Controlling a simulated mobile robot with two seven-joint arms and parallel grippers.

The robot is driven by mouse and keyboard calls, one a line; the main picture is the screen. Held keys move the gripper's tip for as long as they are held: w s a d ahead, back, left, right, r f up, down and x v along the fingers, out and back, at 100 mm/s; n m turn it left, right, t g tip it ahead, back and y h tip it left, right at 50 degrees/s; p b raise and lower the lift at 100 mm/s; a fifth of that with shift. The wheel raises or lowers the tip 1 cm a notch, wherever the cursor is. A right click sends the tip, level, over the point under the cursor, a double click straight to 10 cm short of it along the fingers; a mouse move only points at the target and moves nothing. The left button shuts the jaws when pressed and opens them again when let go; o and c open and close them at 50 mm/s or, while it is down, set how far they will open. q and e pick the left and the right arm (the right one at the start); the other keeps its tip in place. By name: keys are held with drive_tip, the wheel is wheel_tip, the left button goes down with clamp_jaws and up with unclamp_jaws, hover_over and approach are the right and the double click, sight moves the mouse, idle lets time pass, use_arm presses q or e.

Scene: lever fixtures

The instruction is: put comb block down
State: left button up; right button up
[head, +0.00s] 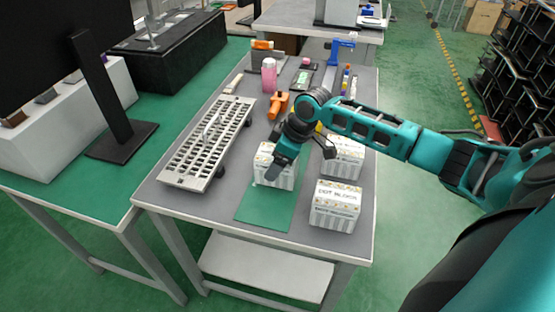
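A white block (284,178) with a patterned top stands upright at the back end of the green mat (267,215). I take it for the comb block, but my gripper covers part of its face and no label can be read. My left gripper is not in view.
A white box labelled like "DOT BLOCKS" (335,209) stands right of the mat, with another white box (344,158) behind it. A grey slotted rack (208,143) lies left. An orange tool (278,105), pink bottle (269,75) and blue clamp (341,47) stand further back. The mat's front is clear.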

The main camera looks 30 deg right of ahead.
drive_tip(key=o, duration=1)
drive_tip(key=shift+c, duration=0.2)
drive_tip(key=shift+o, duration=1.2)
drive_tip(key=p+v, duration=0.1)
drive_tip(key=v, duration=1.1)
drive_tip(key=shift+p, duration=0.35)
drive_tip(key=shift+a, duration=0.1)
